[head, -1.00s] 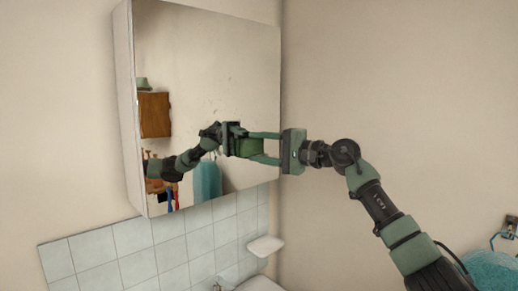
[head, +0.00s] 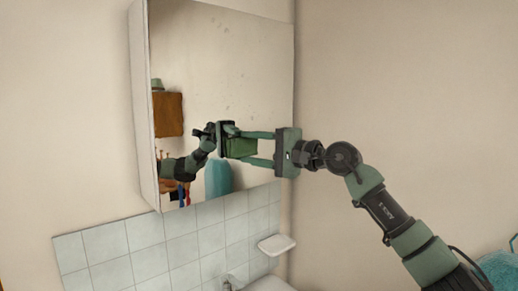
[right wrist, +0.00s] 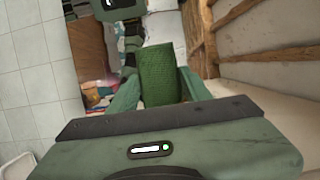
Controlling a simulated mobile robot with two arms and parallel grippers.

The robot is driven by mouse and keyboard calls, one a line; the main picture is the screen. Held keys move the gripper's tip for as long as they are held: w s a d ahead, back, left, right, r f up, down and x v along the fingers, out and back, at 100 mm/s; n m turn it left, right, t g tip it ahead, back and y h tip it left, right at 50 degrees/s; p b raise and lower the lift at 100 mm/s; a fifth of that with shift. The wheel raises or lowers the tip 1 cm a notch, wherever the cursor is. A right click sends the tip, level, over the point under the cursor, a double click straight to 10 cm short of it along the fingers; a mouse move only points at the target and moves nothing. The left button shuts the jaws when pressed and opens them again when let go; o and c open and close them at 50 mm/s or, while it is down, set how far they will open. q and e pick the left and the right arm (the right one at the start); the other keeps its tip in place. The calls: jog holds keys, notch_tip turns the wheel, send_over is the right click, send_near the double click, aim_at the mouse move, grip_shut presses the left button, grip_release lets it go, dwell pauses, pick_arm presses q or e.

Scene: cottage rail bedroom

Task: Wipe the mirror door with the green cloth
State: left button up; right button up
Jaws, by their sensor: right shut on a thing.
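The mirror door (head: 200,55) fronts a white wall cabinet. Small dark spots (head: 225,106) show on its glass above my right gripper. My right gripper (head: 243,148) reaches in from the right with its fingers toward the glass at the door's lower middle. It is shut on the green cloth (head: 240,147), a folded dark green pad. In the right wrist view the cloth (right wrist: 160,75) stands upright between the two fingers, against the mirrored room. Whether the cloth touches the glass is hard to tell. My left gripper does not show directly.
White tiles (head: 150,247) cover the wall below the cabinet. A white soap dish (head: 277,244) juts out under the cabinet's lower right, above a basin edge. A side wall stands close behind my right arm. A turquoise towel (head: 497,267) is at the lower right.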

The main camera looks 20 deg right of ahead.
aim_at(234, 150)
jog(key=shift+s+a+b, duration=0.1)
jog(key=shift+s+a, duration=0.15)
jog(key=shift+a, duration=0.4)
jog(key=shift+s+a+b, duration=0.15)
jog(key=shift+s+a, duration=0.05)
jog(key=shift+a, duration=0.5)
jog(key=shift+s+a+b, duration=0.1)
jog(key=shift+s+a, duration=0.15)
jog(key=shift+a, duration=0.4)
jog(key=shift+s+d+f+b, duration=0.25)
jog(key=shift+s+d+b, duration=0.05)
jog(key=shift+s+b, duration=0.45)
jog(key=shift+s+d+r+b, duration=0.1)
jog(key=shift+s+d+b, duration=0.2)
jog(key=shift+s, duration=0.4)
jog(key=shift+s+d+r+b, duration=0.1)
jog(key=shift+s+d+b, duration=0.1)
jog(key=shift+s+b, duration=0.35)
jog(key=shift+s+d+b, duration=0.25)
jog(key=shift+s, duration=0.55)
